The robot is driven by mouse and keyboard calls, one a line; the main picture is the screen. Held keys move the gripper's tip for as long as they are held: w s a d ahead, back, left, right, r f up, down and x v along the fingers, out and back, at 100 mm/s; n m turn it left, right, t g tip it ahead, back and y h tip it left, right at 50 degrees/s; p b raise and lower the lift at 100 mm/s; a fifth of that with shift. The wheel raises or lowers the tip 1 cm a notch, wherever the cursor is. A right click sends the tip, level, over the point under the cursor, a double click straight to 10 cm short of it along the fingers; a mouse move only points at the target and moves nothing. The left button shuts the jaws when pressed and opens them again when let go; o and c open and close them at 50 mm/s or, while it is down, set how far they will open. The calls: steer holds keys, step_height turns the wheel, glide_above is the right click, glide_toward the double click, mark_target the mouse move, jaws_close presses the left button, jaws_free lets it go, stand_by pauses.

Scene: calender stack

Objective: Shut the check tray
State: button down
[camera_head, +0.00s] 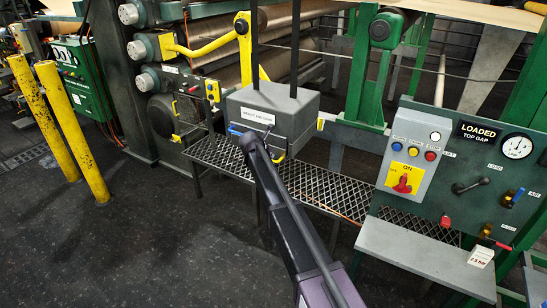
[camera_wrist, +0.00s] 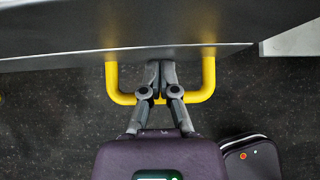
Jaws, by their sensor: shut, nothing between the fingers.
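In the wrist view a dark grey front (camera_wrist: 85,38) carries a yellow U-shaped handle (camera_wrist: 208,80). A bit of yellow handle (camera_head: 279,158) also shows in the head view. My gripper (camera_wrist: 160,68) is shut and empty. Its fingers cross the handle's bar, with the tips between its two sides near the front. My gripper (camera_head: 247,140) hides part of the box in the head view.
The mesh bench (camera_head: 325,188) runs under the box. A green control panel (camera_head: 460,170) with levers and a gauge is at right, above a grey shelf (camera_head: 430,258). Two yellow posts (camera_head: 75,130) stand at left. The dark floor is clear at lower left.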

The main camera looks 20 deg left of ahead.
steer(key=shift+w+a, duration=0.1)
steer(key=shift+a+r, duration=0.1)
steer(key=shift+r, duration=0.1)
steer(key=p+v, duration=0.7)
steer(key=v, duration=0.3)
steer(key=shift+f, duration=0.2)
stand_by(0.5)
